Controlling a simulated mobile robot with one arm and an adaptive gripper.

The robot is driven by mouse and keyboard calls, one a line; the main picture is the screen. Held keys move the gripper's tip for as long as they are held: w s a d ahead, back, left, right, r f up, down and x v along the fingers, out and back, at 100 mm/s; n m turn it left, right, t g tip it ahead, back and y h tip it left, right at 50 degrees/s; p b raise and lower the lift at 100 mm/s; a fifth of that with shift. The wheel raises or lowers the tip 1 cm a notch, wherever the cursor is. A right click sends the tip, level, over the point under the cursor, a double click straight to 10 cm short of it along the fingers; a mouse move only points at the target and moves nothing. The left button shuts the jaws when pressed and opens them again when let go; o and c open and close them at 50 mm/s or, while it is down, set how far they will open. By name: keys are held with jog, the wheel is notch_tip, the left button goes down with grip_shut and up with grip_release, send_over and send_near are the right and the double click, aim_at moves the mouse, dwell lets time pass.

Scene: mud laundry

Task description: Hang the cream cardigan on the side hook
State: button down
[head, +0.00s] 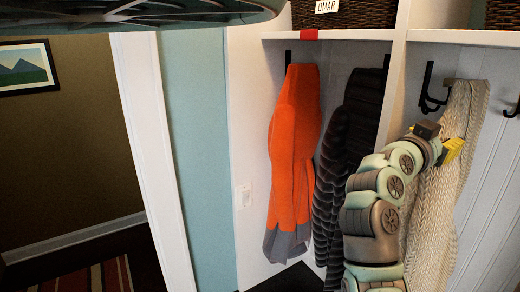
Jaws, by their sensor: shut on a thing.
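The cream knitted cardigan (468,110) hangs down at the right, in front of the white panelled back wall. My gripper (453,149) has yellow fingers and is shut on the cardigan below its top. My arm hides part of the cardigan's left side. Another black hook (513,109) is at the right edge. Whether the cardigan's top rests on a hook behind it, I cannot tell.
An orange jacket (293,150) with grey ends and a dark striped garment (352,135) hang in the left bay. A white upright divider (397,70) separates the bays. A shelf (460,38) with baskets runs above. A red tag (309,34) marks the shelf edge.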

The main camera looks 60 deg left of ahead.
jog(key=shift+f+b, duration=0.45)
jog(key=shift+b, duration=0.55)
dwell(0.3)
jog(key=c, duration=0.8)
grip_release()
jog(key=shift+o, duration=1.3)
jog(key=shift+s+a+f+b, duration=0.1)
jog(key=shift+s+f+b, duration=0.1)
jog(key=shift+s+b, duration=0.65)
jog(key=s+b, duration=0.4)
jog(key=s, duration=0.7)
jog(key=shift+s+a+f+b, duration=0.15)
jog(key=shift+s+f+b, duration=0.1)
jog(key=shift+f+b, duration=0.1)
